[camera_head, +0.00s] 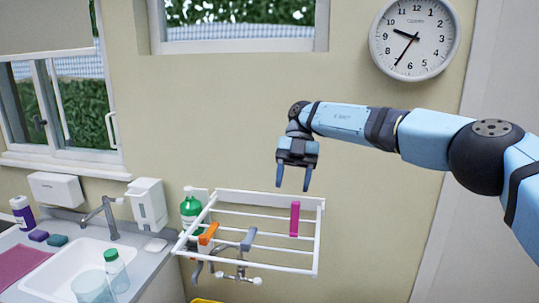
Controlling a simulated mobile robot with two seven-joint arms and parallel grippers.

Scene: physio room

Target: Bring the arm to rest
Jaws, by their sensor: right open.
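My right arm comes in from the right, raised in front of the beige wall. Its gripper (294,178) points down with its two fingers apart and nothing between them. It shows above the white wall rack (318,235), apart from it. My left gripper is not in view.
The rack holds a pink item (294,219), an orange item (208,233) and a grey item (248,239). A green bottle (190,211) stands behind its left end. A sink (62,268) with a tap (108,215) is at the lower left. A clock (414,38) hangs upper right.

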